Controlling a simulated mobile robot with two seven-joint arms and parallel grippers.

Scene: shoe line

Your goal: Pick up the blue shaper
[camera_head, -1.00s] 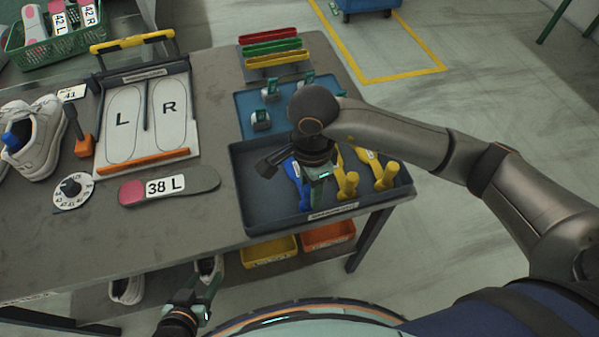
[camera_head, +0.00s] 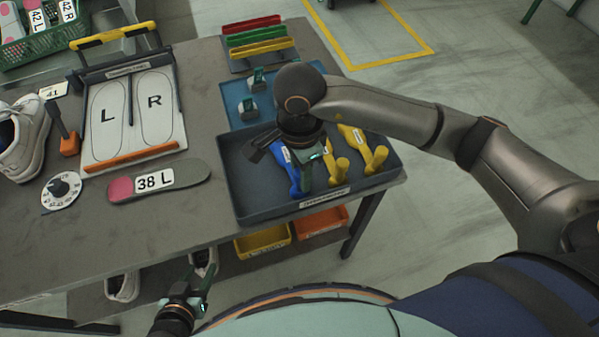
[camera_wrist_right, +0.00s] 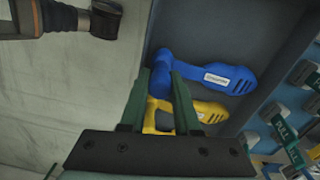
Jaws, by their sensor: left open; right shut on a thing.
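The blue shaper (camera_head: 290,172) lies at the left of the dark tray, partly hidden by my right gripper (camera_head: 306,178). In the right wrist view, the blue shaper (camera_wrist_right: 215,72) shows its white label and slotted end. There my right gripper (camera_wrist_right: 166,78) has its green fingers close together on the upright knob at the shaper's other end. It is shut on the blue shaper, which still appears to lie in the tray. My left gripper (camera_head: 190,298) is open and empty, low in front of the table.
The dark tray (camera_head: 255,209) also holds yellow shapers (camera_head: 376,160), one close beside the blue one. A blue mat (camera_head: 232,95) with small clamps lies behind it. An insole marked 38 L (camera_head: 158,182) and a sizing board (camera_head: 133,147) are to the left.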

